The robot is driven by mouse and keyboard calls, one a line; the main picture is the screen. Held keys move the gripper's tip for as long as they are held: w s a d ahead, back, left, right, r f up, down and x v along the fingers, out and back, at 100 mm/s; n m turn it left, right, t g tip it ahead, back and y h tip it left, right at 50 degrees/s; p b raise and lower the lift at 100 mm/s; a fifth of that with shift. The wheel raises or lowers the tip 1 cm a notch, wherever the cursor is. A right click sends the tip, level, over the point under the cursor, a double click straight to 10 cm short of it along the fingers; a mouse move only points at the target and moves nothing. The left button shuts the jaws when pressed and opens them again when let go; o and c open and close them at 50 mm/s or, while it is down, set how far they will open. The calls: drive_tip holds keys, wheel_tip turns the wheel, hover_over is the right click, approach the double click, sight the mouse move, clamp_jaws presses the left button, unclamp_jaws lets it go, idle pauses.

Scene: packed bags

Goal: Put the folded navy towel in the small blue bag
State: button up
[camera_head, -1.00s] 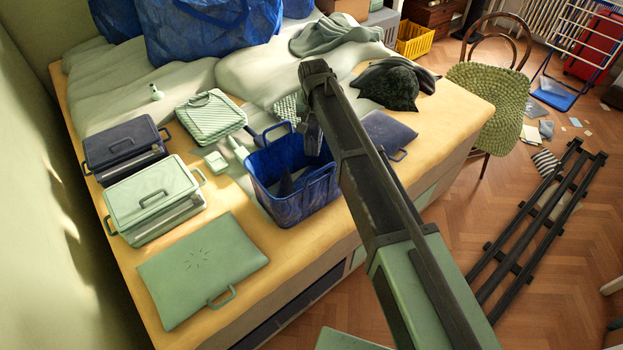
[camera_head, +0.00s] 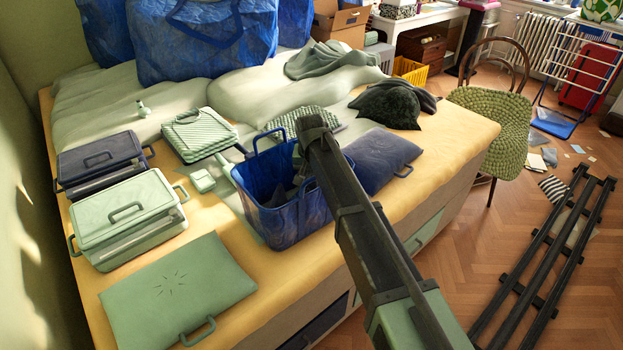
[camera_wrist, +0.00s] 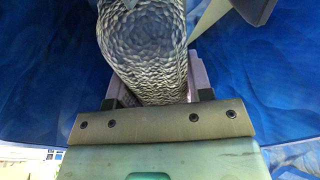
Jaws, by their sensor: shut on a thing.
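The small blue bag (camera_head: 275,222) stands open and upright on the bed, handles raised. My arm crosses in front of its right side in the head view and hides part of its opening. In the wrist view, the blue bag walls (camera_wrist: 48,85) surround my gripper (camera_wrist: 155,92), which is inside the bag. My gripper is shut on a rolled, grey-blue textured cloth (camera_wrist: 143,45) between its fingers. I cannot tell from its colour whether this is the navy towel. Something dark shows inside the bag in the head view, but its shape is unclear.
A navy flat pouch (camera_head: 380,162) lies right of the bag, close to my arm. Green-lidded (camera_head: 125,205) and navy-lidded (camera_head: 100,160) cases and a flat green pouch (camera_head: 178,290) lie to the left. A small pale box (camera_head: 202,181) and bottle stand beside the bag.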

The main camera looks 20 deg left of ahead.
drive_tip(key=shift+f+b, duration=0.6)
drive_tip(key=shift+b, duration=0.05)
drive_tip(key=o, duration=1.1)
drive_tip(key=r+p, duration=0.4)
drive_tip(key=s+r+p, duration=0.1)
drive_tip(key=r+p, duration=0.8)
drive_tip(key=shift+s+d+r, duration=0.1)
drive_tip(key=shift+s+d, duration=0.05)
drive_tip(key=shift+s, duration=0.2)
drive_tip(key=s+d+m, duration=0.1)
drive_tip(key=s+d, duration=0.2)
drive_tip(key=d, duration=0.8)
drive_tip(key=s+d, duration=0.3)
drive_tip(key=d, duration=0.9)
drive_tip(key=shift+m+g, duration=0.6)
drive_tip(key=shift+g, duration=0.2)
drive_tip(key=s+d, duration=0.4)
drive_tip(key=d, duration=0.2)
drive_tip(key=s+d, duration=0.5)
drive_tip(key=d, duration=0.1)
drive_tip(key=s+d, duration=0.5)
drive_tip(key=d, duration=0.1)
drive_tip(key=shift+s+d, duration=0.2)
drive_tip(key=shift+s, duration=0.05)
